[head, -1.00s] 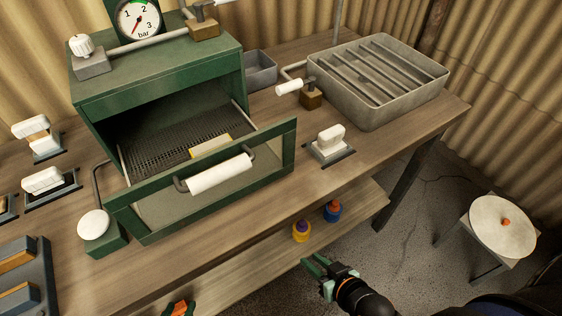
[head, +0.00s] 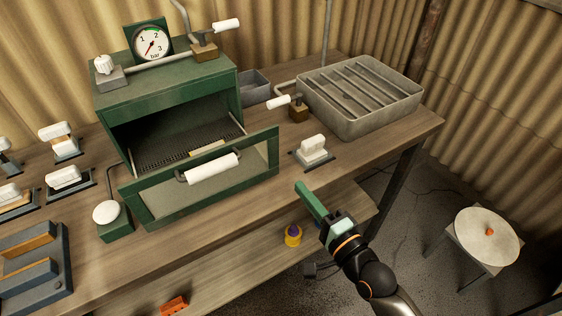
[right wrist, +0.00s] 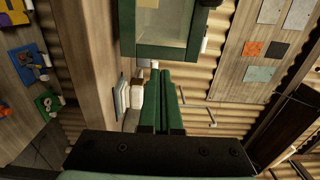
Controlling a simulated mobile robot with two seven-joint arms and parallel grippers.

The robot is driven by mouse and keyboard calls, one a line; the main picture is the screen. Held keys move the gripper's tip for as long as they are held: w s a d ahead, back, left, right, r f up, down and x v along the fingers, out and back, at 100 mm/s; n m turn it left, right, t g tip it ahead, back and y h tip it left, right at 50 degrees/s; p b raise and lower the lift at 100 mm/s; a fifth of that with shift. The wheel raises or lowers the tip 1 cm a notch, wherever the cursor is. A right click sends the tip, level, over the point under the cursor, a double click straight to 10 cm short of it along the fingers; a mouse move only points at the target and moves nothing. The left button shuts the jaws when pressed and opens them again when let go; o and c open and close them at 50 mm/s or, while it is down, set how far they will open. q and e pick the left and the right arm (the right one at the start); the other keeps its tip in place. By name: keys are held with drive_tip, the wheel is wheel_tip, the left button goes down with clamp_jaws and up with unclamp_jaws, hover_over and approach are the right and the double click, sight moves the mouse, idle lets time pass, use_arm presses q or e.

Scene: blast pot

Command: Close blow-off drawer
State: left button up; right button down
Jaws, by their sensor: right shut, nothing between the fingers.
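The blow-off drawer (head: 155,207) has a green-framed glass front and a white bar handle (head: 213,168). It stands pulled out of the green cabinet (head: 165,87) on the workbench, with a perforated tray (head: 165,147) and a small yellowish block inside. My right gripper (head: 302,186) is shut and empty, in front of the bench edge, to the right of the drawer front and apart from it. In the right wrist view its green fingers (right wrist: 162,75) lie together below the drawer's frame (right wrist: 170,52). My left gripper is not in view.
A white-handled switch (head: 313,150) stands on the bench right of the drawer. A grey slatted tray (head: 365,120) and a valve with white handle (head: 278,102) are behind it. A white push button (head: 106,212) is left of the drawer. A round-topped stool (head: 487,235) stands at right.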

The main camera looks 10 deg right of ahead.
sight(274, 155)
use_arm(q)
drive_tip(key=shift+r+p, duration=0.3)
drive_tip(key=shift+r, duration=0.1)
use_arm(e)
drive_tip(key=x, duration=1)
drive_tip(key=shift+f, duration=0.1)
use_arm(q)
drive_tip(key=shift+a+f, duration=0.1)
use_arm(e)
drive_tip(key=shift+w, duration=0.1)
